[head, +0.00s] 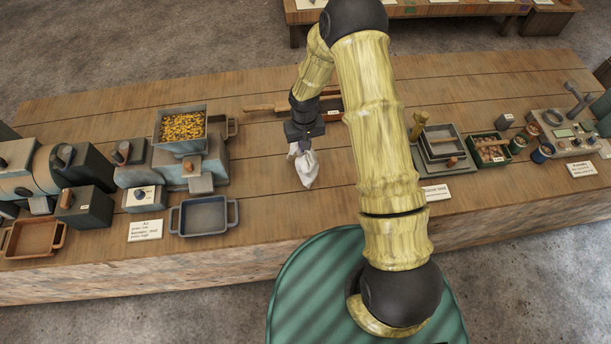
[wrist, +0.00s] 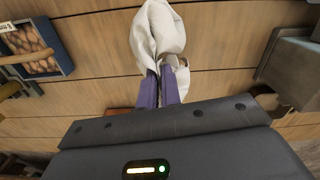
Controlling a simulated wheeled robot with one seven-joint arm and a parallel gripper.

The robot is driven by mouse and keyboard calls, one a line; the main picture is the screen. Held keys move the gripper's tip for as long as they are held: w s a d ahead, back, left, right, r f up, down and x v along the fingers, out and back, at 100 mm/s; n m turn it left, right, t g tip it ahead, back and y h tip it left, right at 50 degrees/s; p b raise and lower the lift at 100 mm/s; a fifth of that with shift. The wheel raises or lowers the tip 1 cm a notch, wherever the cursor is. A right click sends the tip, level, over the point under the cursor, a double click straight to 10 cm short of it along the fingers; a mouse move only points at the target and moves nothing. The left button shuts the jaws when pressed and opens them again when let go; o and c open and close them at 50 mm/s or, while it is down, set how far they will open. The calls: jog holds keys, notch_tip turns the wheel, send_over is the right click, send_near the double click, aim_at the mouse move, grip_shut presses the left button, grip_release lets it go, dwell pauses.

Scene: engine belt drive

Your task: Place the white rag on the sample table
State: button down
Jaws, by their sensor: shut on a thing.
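The white rag (head: 306,168) hangs crumpled below my gripper (head: 301,148) in the head view, over the middle of the long wooden table (head: 262,178). In the wrist view my gripper's purple fingers (wrist: 159,90) are shut on the rag (wrist: 157,35), which bunches around and beyond the fingertips. I cannot tell whether the rag's lower end touches the tabletop. Which table is the sample table is not clear from these views.
A machine with a hopper of yellow grains (head: 182,128) and an empty grey tray (head: 203,216) stand left. A sieve box (head: 442,146), a green crate (head: 489,149) and a control device (head: 562,132) stand right. Another table (head: 420,10) is at the back. The plank area around the rag is clear.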

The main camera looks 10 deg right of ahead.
jog(key=w+a+r+n, duration=0.2)
jog(key=w+n, duration=0.9)
jog(key=n, duration=0.5)
jog(key=s+d+f, duration=0.1)
jog(key=s+f, duration=0.4)
jog(key=s, duration=0.1)
jog(key=s+d+f, duration=0.1)
jog(key=s+f, duration=0.4)
jog(key=s, duration=0.2)
jog(key=s+d+f, duration=0.1)
jog(key=s+f, duration=0.4)
jog(key=s, duration=0.1)
jog(key=shift+s+d+f, duration=0.15)
jog(key=shift+s+d, duration=0.15)
jog(key=shift+s, duration=0.1)
jog(key=c, duration=1.2)
grip_release()
